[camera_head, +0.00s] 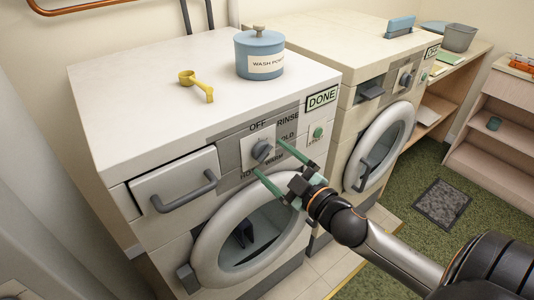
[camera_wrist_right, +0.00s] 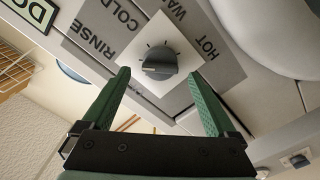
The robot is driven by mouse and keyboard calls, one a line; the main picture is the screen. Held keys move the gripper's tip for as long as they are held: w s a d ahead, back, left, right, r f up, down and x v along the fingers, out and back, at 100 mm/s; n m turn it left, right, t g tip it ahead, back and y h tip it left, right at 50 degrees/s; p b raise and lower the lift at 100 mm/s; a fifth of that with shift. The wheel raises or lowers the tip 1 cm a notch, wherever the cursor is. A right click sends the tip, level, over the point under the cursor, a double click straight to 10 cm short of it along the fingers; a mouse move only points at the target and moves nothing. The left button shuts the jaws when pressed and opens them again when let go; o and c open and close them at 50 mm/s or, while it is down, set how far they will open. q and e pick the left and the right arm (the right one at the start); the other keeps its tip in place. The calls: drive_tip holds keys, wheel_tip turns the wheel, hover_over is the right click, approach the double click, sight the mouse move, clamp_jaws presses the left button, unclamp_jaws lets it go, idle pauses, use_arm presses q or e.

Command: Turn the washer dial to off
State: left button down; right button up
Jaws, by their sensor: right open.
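The washer dial (camera_head: 262,150) is a grey knob on a white square plate on the left machine's front panel. Around it are the words OFF, RINSE, COLD, WARM and HOT. In the right wrist view the dial (camera_wrist_right: 160,62) shows a raised grip bar lying roughly across the picture; I cannot tell which end is its pointer. My right gripper (camera_head: 268,157) has green fingers spread open in front of the panel. In the wrist view its fingertips (camera_wrist_right: 161,73) lie on either side of the dial, with nothing held. Contact cannot be told. My left gripper is not in view.
The washer's drawer handle (camera_head: 184,193) sticks out left of the dial, and its round door (camera_head: 245,245) is below. A yellow scoop (camera_head: 197,84) and a blue wash powder tub (camera_head: 259,53) stand on top. A second machine (camera_head: 345,50) stands to the right.

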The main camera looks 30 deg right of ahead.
sight(263, 152)
drive_tip(key=shift+w+a, duration=0.15)
drive_tip(key=shift+w, duration=1.3)
drive_tip(key=c, duration=1.3)
drive_tip(key=shift+c, duration=0.2)
drive_tip(key=n+p, duration=0.2)
drive_tip(key=n, duration=0.2)
drive_tip(key=n+p, duration=0.1)
drive_tip(key=n, duration=0.2)
drive_tip(key=shift+f+n+p, duration=0.15)
drive_tip(key=shift+n+p, duration=0.45)
drive_tip(key=shift+n, duration=0.9)
